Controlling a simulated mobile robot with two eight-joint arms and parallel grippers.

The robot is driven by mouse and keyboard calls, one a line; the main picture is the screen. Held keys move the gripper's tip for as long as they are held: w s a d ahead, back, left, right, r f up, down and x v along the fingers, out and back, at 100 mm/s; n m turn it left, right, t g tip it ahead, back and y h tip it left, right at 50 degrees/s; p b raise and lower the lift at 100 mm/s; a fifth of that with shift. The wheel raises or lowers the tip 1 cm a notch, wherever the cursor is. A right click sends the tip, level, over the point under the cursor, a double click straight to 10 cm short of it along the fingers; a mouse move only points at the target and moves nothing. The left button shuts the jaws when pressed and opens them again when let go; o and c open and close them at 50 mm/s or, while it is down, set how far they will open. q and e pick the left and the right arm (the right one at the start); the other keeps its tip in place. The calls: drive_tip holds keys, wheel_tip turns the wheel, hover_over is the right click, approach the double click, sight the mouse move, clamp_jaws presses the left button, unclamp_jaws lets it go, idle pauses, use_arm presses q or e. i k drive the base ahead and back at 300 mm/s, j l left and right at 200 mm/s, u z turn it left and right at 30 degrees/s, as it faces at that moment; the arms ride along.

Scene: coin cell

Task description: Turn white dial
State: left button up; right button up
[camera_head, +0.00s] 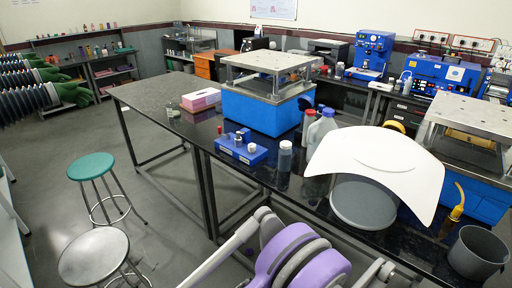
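A low blue box (229,152) with a pale label on its front lies on the black bench, left of centre. Several small upright parts stand on its top. One of them, a small whitish round piece (252,148) at the right, may be the white dial; it is too small to tell its setting. Neither gripper shows. A purple and grey arm part of mine (285,258) is at the bottom centre, in front of the bench and apart from the blue box.
Behind are a large blue machine (262,110) with a metal top and a pink tissue box (201,99). Two stools, one green-topped (91,166), stand left on open floor. A grey bin (477,252) is at lower right.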

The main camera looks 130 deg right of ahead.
sight(252, 147)
drive_tip(key=z, duration=4.1)
